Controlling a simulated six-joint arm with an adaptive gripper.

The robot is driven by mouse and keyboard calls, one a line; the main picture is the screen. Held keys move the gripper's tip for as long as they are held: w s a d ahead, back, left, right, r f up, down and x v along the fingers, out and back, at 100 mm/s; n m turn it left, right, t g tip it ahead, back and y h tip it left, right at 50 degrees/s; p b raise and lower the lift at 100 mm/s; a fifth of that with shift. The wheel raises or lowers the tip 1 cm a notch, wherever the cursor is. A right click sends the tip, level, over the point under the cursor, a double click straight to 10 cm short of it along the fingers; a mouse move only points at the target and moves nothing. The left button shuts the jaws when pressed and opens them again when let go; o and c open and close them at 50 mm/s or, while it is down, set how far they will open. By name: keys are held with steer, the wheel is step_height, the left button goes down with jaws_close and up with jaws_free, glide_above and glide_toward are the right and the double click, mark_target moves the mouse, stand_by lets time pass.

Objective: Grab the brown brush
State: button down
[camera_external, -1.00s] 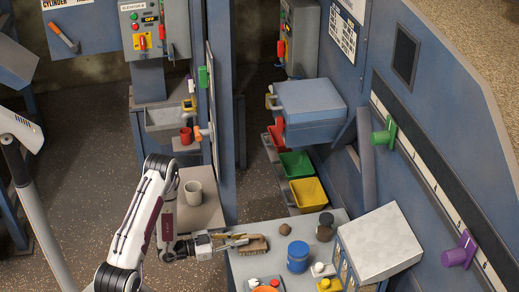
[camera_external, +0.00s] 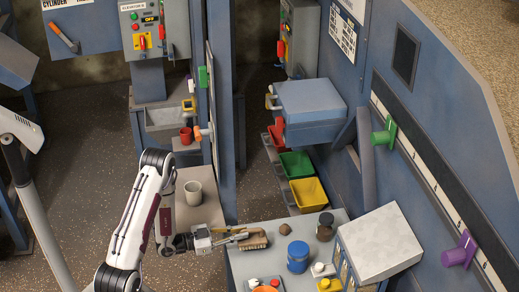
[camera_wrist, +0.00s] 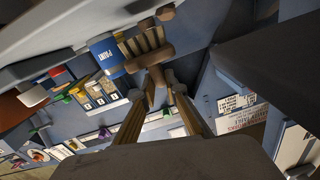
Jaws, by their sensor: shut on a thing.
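The brown brush (camera_external: 255,241) is at the left end of the grey table in the external view, with its bristle side down. My gripper (camera_external: 232,236) reaches it from the left, its fingers shut on the brush's handle end. In the wrist view the brush (camera_wrist: 152,55) lies just beyond the fingertips, and my gripper (camera_wrist: 162,82) has a finger on each side of its handle. The brush's head sticks out past the fingers. I cannot tell for sure whether its underside still touches the table.
A blue paint can (camera_external: 298,257) stands right of the brush, with a brown lump (camera_external: 284,229) and a dark jar (camera_external: 325,227) behind. A white-topped box (camera_external: 380,243) stands farther right. A pale cup (camera_external: 194,193) stands on a ledge behind my arm.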

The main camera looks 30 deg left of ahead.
steer(key=shift+r, duration=3.35)
